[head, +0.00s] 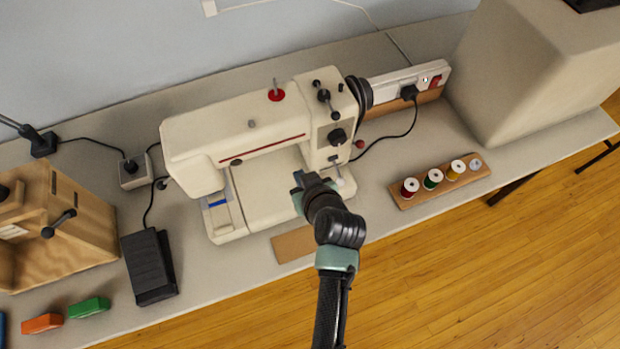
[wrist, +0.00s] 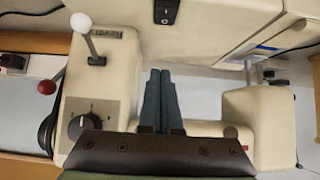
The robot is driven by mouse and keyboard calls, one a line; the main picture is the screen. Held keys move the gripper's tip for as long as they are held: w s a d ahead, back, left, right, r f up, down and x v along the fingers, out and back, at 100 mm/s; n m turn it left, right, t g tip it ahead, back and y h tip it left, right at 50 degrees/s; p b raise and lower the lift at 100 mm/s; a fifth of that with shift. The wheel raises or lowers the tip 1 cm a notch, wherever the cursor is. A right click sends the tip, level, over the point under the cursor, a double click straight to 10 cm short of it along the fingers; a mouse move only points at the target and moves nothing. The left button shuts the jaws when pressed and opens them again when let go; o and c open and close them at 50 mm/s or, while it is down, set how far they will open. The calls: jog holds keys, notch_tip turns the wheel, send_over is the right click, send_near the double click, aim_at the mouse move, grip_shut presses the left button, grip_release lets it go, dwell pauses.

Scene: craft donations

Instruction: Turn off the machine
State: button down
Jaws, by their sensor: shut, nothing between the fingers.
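A cream sewing machine (head: 255,135) stands on the grey table in the head view. Its body fills much of the wrist view. There, a black rocker switch (wrist: 166,12) with white marks shows at the top edge, partly cut off. A dark dial (wrist: 86,127) and a white-knobbed lever (wrist: 82,24) are at the left. My gripper (head: 301,178) is at the front right of the machine, over its lower body in the picture. Its two fingers (wrist: 160,74) are shut and empty, pointing towards the rocker switch but below it in the wrist picture. Contact with the machine cannot be told.
A white power strip (head: 400,88) with a red switch (head: 436,80) and a black plug is behind right. A spool rack (head: 414,199) and a large beige block-shaped thing (head: 530,70) stand right. A black pedal (head: 150,267) and wooden box (head: 60,225) are left.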

jog(key=w+r+v, duration=0.1)
jog(key=v, duration=0.6)
jog(key=shift+s+r, duration=0.15)
jog(key=shift+r, duration=0.05)
jog(key=shift+a, duration=0.1)
